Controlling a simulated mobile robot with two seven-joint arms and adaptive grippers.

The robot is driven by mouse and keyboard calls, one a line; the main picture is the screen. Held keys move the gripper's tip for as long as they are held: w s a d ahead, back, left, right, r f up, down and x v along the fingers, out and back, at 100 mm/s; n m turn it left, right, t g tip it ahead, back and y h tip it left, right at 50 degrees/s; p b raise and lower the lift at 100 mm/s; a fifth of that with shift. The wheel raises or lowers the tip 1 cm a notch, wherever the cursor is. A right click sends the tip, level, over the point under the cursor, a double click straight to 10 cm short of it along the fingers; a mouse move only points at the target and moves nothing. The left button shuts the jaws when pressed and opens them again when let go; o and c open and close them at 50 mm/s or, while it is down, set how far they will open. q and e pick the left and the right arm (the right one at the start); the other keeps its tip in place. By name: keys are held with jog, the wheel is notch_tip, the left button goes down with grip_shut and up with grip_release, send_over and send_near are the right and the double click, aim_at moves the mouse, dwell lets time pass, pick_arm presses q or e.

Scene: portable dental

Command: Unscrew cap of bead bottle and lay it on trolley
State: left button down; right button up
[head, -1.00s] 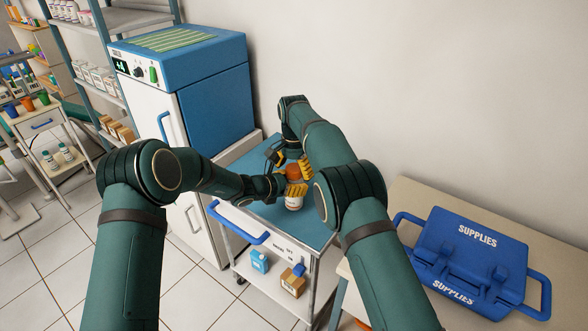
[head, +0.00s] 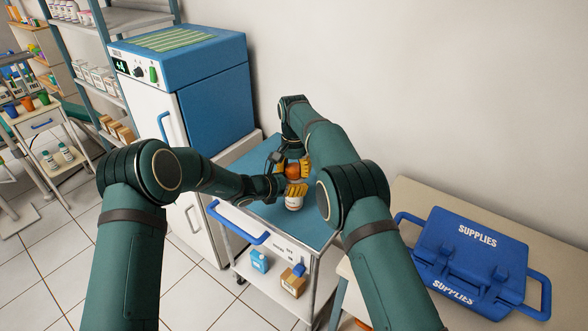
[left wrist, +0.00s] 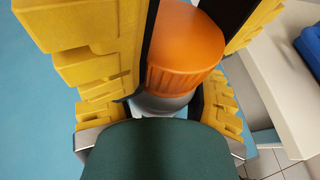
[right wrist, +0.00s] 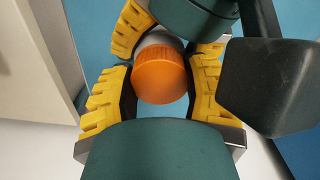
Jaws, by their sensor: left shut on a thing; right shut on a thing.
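The bead bottle (head: 293,203) has a white body and an orange cap (head: 292,169). It is upright over the trolley's blue top (head: 262,213). My left gripper (head: 296,189) is shut on the bottle body. My right gripper (head: 294,168) is shut on the cap above it. The cap fills the space between yellow fingers in the left wrist view (left wrist: 186,50). The right wrist view shows the cap (right wrist: 160,76) between the right fingers, with the pale bottle behind it. I cannot tell whether cap and bottle still touch.
The trolley top around the bottle is mostly clear. A blue and white cabinet (head: 215,100) stands left of the trolley. A blue supplies case (head: 470,255) lies on a beige table at right. Small boxes (head: 292,283) sit on the trolley's lower shelf. A wall is behind.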

jog(key=o, duration=1.3)
jog(key=shift+c, duration=0.2)
jog(key=shift+r, duration=2.25)
jog(key=shift+w+d+r+m, duration=0.15)
jog(key=shift+d+r+m, duration=0.15)
jog(key=shift+r+m, duration=0.55)
jog(key=shift+s+a+r+m, duration=0.1)
jog(key=shift+a+r+m, duration=0.05)
jog(key=shift+r+m, duration=0.25)
jog(key=shift+s+a+r+m, duration=0.1)
jog(key=shift+r+m, duration=0.25)
jog(key=shift+r, duration=0.05)
jog(key=shift+a+f, duration=0.15)
jog(key=shift+f, duration=3.75)
